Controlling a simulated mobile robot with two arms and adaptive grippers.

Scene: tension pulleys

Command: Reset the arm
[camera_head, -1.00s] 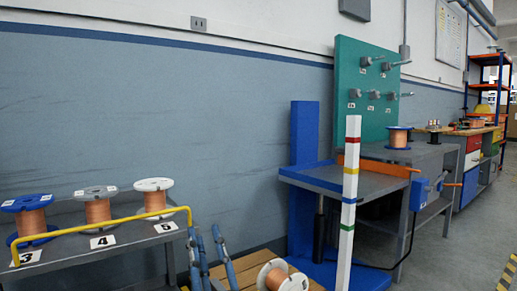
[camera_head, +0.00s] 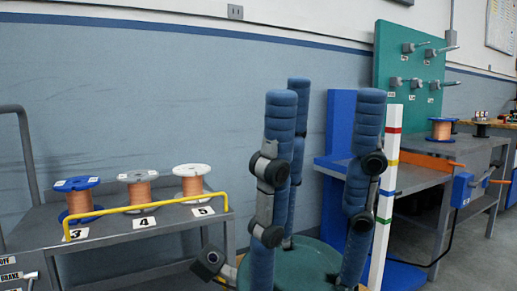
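An orange arm-like bar (camera_head: 428,160) lies along the front edge of the grey bench; I cannot tell whether it is the task's arm. A blue box (camera_head: 463,189) with an orange-handled crank hangs at that bench's front. A green board (camera_head: 408,65) with several grey pulleys stands behind it. Padded blue arm links with dark joints, seemingly mine, rise upright in the middle and hide part of the bench area. No fingertips can be made out clearly: my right gripper's opening is not readable, and I do not see my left gripper.
A white post (camera_head: 388,180) with coloured bands stands before a blue column (camera_head: 341,120). A grey shelf (camera_head: 150,240) at left holds several copper spools behind a yellow rail (camera_head: 130,212). A copper spool (camera_head: 441,129) stands on the bench. Floor shows at far right.

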